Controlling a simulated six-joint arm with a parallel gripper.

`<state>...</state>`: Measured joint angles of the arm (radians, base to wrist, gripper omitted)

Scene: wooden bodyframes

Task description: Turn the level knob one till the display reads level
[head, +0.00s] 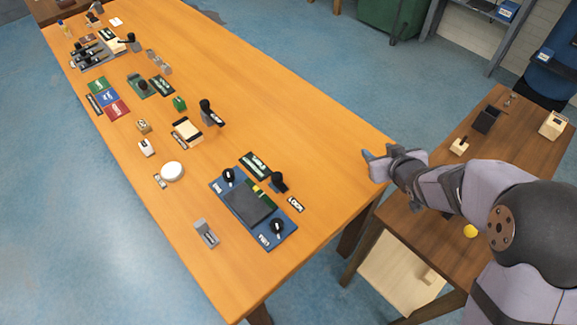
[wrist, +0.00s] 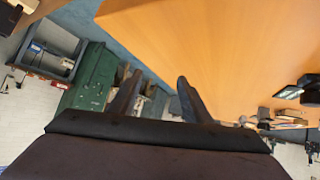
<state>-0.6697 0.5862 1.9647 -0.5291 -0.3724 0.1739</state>
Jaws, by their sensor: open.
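A blue panel (head: 219,189) lies on the orange wooden table near its front end. It carries a dark display (head: 250,205) with a yellow and green strip along its upper right edge. The small labels and display reading are too small to read, so I cannot tell which knob is level knob one. My gripper (head: 370,167) is open and empty by the table's right edge, well right of the panel. In the wrist view its two fingers (wrist: 160,82) are apart.
The orange table (head: 325,150) is clear between the panel and my gripper. A white round object (head: 172,171), a grey block (head: 206,233) and a black-handled item (head: 209,113) lie around the panel. A darker side table (head: 480,150) with small items stands at the right.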

